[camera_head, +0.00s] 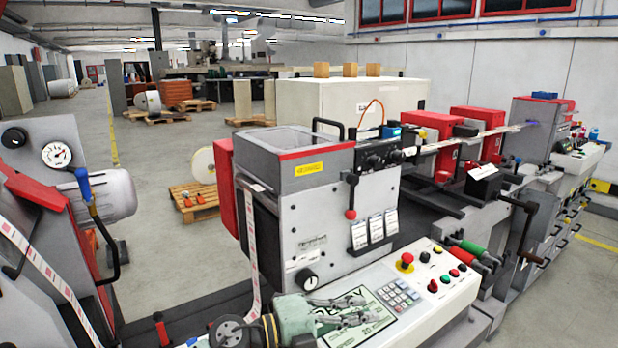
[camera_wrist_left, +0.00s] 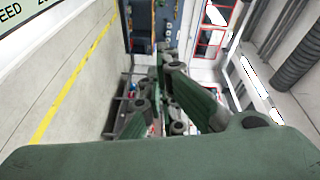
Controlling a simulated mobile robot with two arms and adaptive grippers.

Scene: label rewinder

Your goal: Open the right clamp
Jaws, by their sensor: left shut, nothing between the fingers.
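My left gripper (camera_head: 362,309), green with grey fingers, is in front of the white control panel at the bottom of the head view. Its fingers point right, and they are shut and empty. In the left wrist view the fingers (camera_wrist_left: 168,92) show nothing held between them. A green handle (camera_head: 471,247) and red handles (camera_head: 465,257) stick out at the right end of the panel, well to the right of my left gripper. I cannot tell for sure which part is the right clamp. My right gripper is not in view.
The sloped control panel (camera_head: 447,295) carries a red emergency button (camera_head: 407,259), a keypad (camera_head: 398,291) and several small buttons. The grey machine housing (camera_head: 318,205) stands behind it. A black lever (camera_head: 525,205) juts out at right. The floor (camera_head: 565,300) at far right is clear.

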